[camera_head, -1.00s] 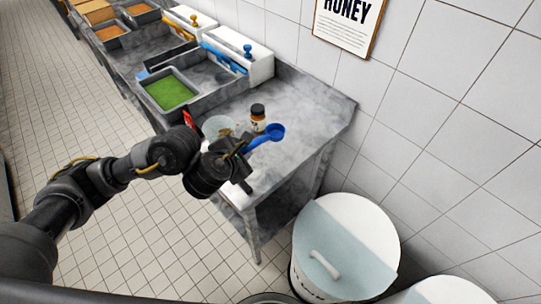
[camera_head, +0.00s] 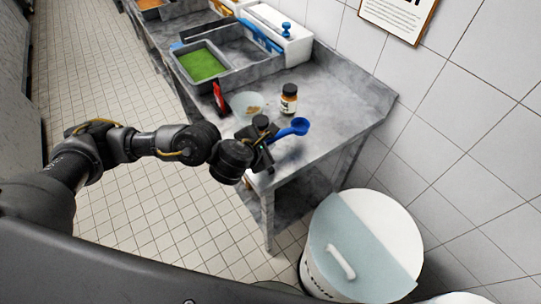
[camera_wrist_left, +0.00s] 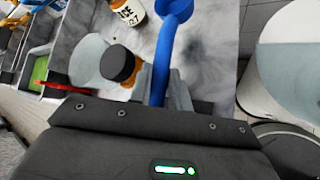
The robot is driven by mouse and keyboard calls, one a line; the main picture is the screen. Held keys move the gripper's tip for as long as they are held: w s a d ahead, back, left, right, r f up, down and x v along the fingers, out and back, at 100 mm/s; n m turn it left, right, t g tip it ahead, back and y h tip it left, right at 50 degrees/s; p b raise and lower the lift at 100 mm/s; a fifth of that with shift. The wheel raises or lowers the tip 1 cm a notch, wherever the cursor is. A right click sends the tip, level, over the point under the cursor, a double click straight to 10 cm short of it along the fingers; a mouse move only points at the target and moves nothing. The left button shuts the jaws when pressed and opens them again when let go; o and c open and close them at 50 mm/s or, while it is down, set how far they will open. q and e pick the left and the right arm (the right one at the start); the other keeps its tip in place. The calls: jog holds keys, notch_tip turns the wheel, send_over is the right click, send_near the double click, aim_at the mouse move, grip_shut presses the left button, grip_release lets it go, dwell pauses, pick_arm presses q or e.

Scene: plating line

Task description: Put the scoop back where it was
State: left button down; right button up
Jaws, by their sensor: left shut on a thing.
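A blue scoop (camera_head: 300,126) is held in my left gripper (camera_head: 268,146), which is shut on its handle. The scoop's bowl points to the right, over the front end of the grey counter (camera_head: 345,108). In the left wrist view the blue handle (camera_wrist_left: 164,58) runs up from between the fingers (camera_wrist_left: 162,88), and the bowl is cut off by the top edge. My right gripper is not in view.
A glass bowl (camera_head: 241,101) with some contents, a labelled bottle (camera_head: 289,103), a dark-capped jar partly hidden by my gripper, and a red item (camera_head: 219,97) stand close by. A green-filled tray (camera_head: 201,65) is behind.

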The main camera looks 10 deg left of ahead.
pick_arm(q)
jog(key=shift+f+b, duration=1.45)
jog(key=shift+f, duration=0.35)
jog(key=shift+f+b, duration=0.3)
jog(key=shift+f, duration=0.1)
jog(key=shift+r, duration=0.1)
jog(key=c, duration=1.6)
grip_release()
